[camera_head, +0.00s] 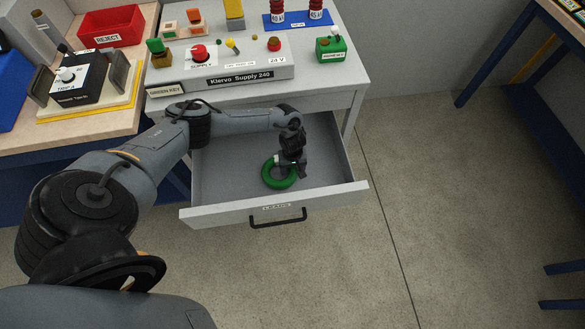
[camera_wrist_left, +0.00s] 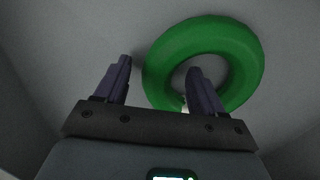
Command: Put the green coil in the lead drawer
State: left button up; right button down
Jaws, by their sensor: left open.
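The green coil (camera_head: 279,179) lies on the floor of the open lead drawer (camera_head: 225,165), whose front label reads LEADS. My left gripper (camera_head: 290,170) reaches down into the drawer over the coil, partly covering its right side. In the left wrist view, the coil (camera_wrist_left: 245,60) sits ahead of the gripper (camera_wrist_left: 160,80). Whether a finger touches the coil cannot be told. My right gripper is not in view.
The drawer's front panel with its black handle (camera_head: 278,217) stands out over the floor. Above it is a bench with the Klervo Supply 240 box (camera_head: 240,76) and a green block (camera_head: 331,46). A left table holds a red reject bin (camera_head: 111,27). The floor at right is clear.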

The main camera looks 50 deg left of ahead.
pick_arm(q)
notch_tip(320, 180, up, 12)
jog(key=p, duration=0.4)
jog(key=shift+p, duration=0.35)
